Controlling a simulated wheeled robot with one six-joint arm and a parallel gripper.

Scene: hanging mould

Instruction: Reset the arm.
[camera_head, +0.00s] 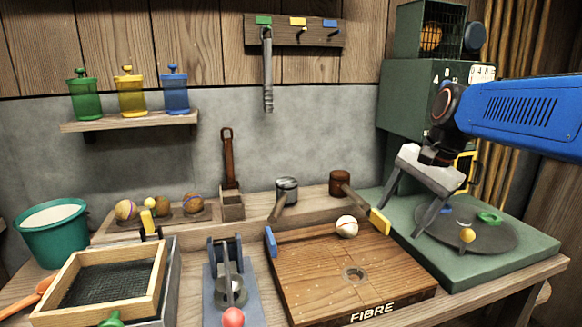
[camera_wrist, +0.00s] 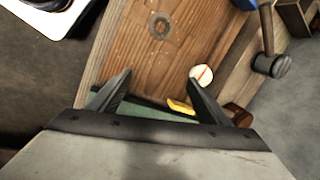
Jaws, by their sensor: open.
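My gripper (camera_head: 408,205) is at the right in the head view, hanging from the blue arm with its fingers spread and pointing down. It is open and empty. It is in front of the green machine, by the right edge of the wooden board. In the wrist view my gripper (camera_wrist: 155,85) shows its two fingers apart over the wooden board (camera_wrist: 135,60), with nothing between them but the board's end. A white ball (camera_head: 347,226) with a dark seam lies at the board's back edge; it also shows near a fingertip in the wrist view (camera_wrist: 201,76).
The wooden board (camera_head: 320,275) marked FIBRE has a yellow block (camera_head: 379,222) at its right corner. The green machine (camera_head: 400,110) stands behind my arm, its base holding a dark disc (camera_head: 480,238). Two mallets lie behind the board. A wood-framed sieve (camera_head: 75,310) stands at the left.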

